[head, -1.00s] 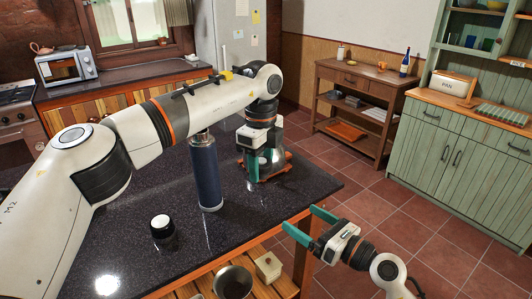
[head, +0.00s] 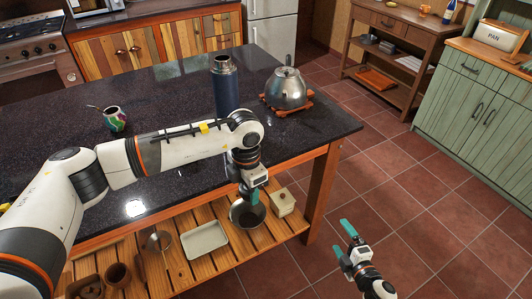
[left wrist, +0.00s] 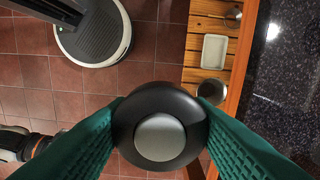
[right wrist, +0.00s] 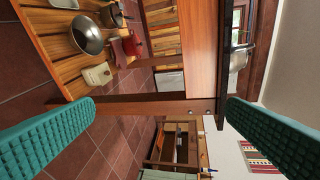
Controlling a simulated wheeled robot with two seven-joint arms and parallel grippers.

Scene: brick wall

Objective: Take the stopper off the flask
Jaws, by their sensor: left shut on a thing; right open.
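The dark blue flask (head: 227,92) stands upright on the black counter, its steel neck bare and its mouth dark. My left gripper (head: 248,192) is low in front of the counter's edge, apart from the flask. In the left wrist view its green fingers are shut on the stopper (left wrist: 160,137), a round black piece with a grey disc in its face. In the head view the stopper is too small to make out. My right gripper (head: 343,240) is open and empty over the floor to the right; its spread fingers show in the right wrist view (right wrist: 160,105).
A steel kettle (head: 286,90) stands on a wooden trivet right of the flask. A colourful gourd cup (head: 114,119) is at the left of the black counter (head: 165,85). The slatted shelf below holds a white tray (head: 205,238), a pot and a small box (head: 282,203).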

